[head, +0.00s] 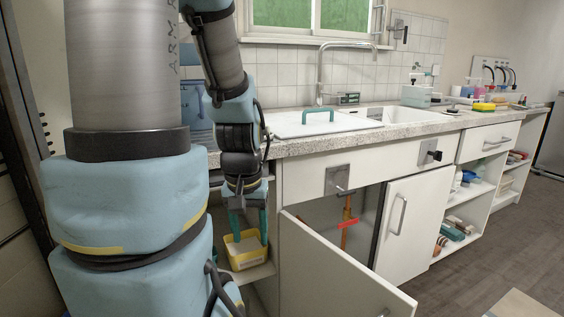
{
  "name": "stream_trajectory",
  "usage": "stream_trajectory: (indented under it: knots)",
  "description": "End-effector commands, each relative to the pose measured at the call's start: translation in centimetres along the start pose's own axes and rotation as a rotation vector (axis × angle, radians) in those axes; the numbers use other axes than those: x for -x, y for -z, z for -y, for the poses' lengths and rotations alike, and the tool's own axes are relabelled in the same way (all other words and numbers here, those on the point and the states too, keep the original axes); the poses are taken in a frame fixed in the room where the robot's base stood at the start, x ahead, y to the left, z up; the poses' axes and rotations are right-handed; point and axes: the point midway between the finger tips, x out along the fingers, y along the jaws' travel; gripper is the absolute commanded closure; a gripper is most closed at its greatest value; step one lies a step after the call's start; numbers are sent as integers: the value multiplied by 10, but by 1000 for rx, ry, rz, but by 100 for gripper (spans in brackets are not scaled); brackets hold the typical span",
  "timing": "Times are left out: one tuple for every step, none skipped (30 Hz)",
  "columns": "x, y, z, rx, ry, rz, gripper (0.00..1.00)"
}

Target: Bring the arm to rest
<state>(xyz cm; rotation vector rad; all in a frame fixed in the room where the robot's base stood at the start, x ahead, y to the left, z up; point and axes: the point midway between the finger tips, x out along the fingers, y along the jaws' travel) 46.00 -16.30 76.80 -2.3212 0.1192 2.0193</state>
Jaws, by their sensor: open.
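My gripper (249,222) hangs pointing down at the end of my arm, left of the sink cabinet. Its two teal fingers are apart. They are over or in front of a yellow container with pale contents (246,251) on a shelf; I cannot tell whether they touch it. Nothing is visibly held between the fingers. My arm is bent, with its lower part in front of the counter edge.
A cabinet door (335,273) stands open to the right of my gripper. The other cabinet door (408,225) also shows. The counter (405,127) carries a white board with a teal handle (318,122).

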Motion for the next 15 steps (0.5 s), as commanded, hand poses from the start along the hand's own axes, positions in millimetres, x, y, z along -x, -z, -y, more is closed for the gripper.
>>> stream_trajectory:
  knots:
    - [34, 5, 0, 0, 0, 0, 43]
    - [43, 6, 0, 0, 0, 0, 43]
    - [56, 8, 0, 0, 0, 0, 43]
    - [65, 9, 0, 0, 0, 0, 43]
    - [75, 10, 0, 0, 0, 0, 43]
    - [87, 12, 0, 0, 0, 0, 43]
    - [97, 14, 0, 0, 0, 0, 43]
    - [106, 15, 0, 0, 0, 0, 43]
    - [117, 16, 0, 0, 0, 0, 43]
    - [125, 18, 0, 0, 0, 0, 43]
    - [133, 19, 0, 0, 0, 0, 43]
    - [142, 20, -1, 0, 0, 0, 43]
    - [148, 21, -1, 0, 0, 0, 43]
    - [153, 21, -1, 0, 0, 0, 43]
    - [158, 22, -1, 0, 0, 0, 43]
